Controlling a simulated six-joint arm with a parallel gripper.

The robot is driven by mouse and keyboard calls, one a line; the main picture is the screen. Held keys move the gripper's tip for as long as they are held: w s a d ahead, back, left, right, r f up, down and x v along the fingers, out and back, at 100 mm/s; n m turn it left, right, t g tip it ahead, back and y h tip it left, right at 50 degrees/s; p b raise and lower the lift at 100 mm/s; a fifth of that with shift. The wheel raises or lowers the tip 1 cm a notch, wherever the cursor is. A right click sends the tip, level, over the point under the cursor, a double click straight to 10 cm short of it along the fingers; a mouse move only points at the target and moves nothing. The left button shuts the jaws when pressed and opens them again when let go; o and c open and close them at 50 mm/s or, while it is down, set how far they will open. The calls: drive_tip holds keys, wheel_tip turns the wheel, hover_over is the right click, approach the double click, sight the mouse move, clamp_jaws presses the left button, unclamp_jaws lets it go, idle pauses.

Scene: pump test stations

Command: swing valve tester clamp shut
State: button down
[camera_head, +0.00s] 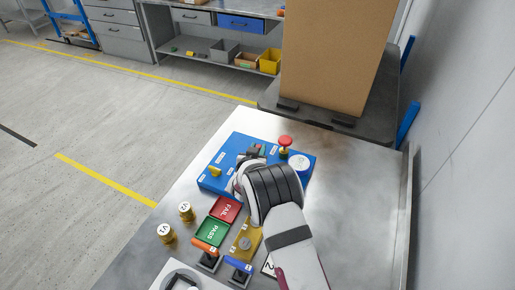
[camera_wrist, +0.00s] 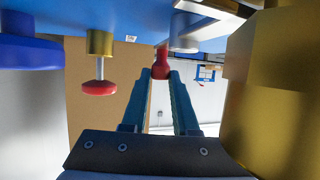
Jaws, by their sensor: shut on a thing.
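The blue tester panel (camera_head: 232,149) lies on the metal bench and also fills the top of the wrist view (camera_wrist: 140,12). My gripper (camera_head: 248,160) is low over the panel's middle and hides part of it. In the wrist view the fingers (camera_wrist: 160,78) run close together and are shut on a red knob (camera_wrist: 161,60) at their tips. This may be the clamp's handle; the rest of the clamp is hidden or unclear. A large brass-coloured body (camera_wrist: 272,90) stands close beside the fingers on the right in the wrist view.
A red mushroom button (camera_head: 285,141) and a white round disc (camera_head: 301,161) stand at the panel's right. Brass valves (camera_head: 166,233), red FAIL (camera_head: 225,209) and green PASS (camera_head: 211,230) plates and orange (camera_head: 205,246) and blue levers (camera_head: 238,264) stand nearer. A cardboard box (camera_head: 335,55) is behind.

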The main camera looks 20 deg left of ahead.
drive_tip(key=c, duration=0.7)
unclamp_jaws()
drive_tip(key=v, duration=1.5)
drive_tip(key=shift+s+d+r, duration=0.1)
drive_tip(key=shift+s+d, duration=0.05)
drive_tip(key=shift+s, duration=0.2)
